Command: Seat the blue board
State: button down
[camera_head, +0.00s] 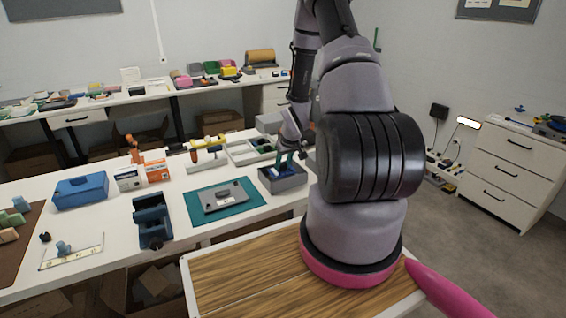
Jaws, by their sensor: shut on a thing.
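My gripper (291,158) points down over a small dark grey open box (285,186) at the right of the white table. It is shut on the blue board (278,172), which shows small and dark blue at the box's opening. The box wall hides the board's lower part, so I cannot tell whether it touches the bottom. A grey plate-like fixture (222,197) with dark markings lies flat on a teal mat (250,209), left of the box.
A dark blue vise-like tool (151,219) stands left of the mat. My large arm links cover the table's right end.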

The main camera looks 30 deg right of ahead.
aim_at(283, 168)
jog(key=shift+f, duration=1.55)
jog(key=shift+c, duration=1.9)
grip_release()
jog(key=v, duration=1)
jog(key=shift+s+r, duration=0.25)
jog(key=shift+r, duration=0.05)
